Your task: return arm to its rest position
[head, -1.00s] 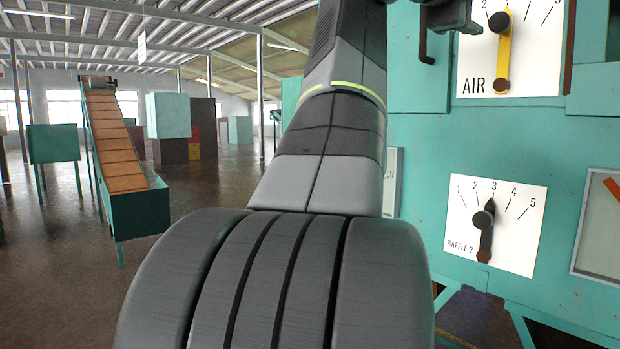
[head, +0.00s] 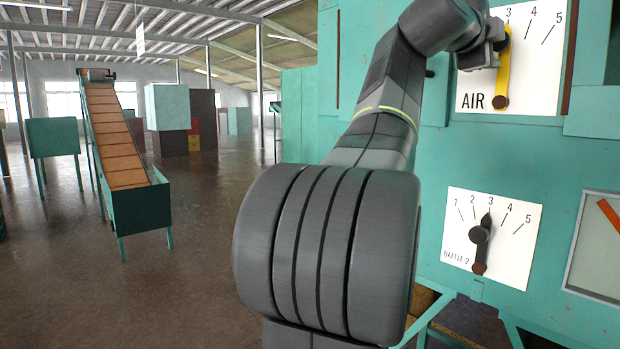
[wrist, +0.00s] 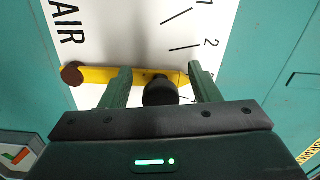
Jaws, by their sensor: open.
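My gripper (wrist: 160,80) is open in the wrist view, with its two green fingers on either side of the black knob (wrist: 160,92) of the yellow AIR lever (wrist: 100,76). I cannot tell whether either finger touches the knob. In the head view my gripper (head: 490,52) is in front of the white AIR dial plate (head: 535,75), at the upper part of the yellow lever (head: 502,80). The lever stands about upright near the 3, and its knob is hidden there. My arm bends up from the middle of the picture to the panel.
The teal machine panel (head: 480,155) fills the right side. Below is the BAFFLE 2 dial (head: 510,235), its black lever near 3, beside a gauge window (head: 600,250). A conveyor (head: 115,140) stands at the left. Open floor (head: 180,270) lies left of my arm.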

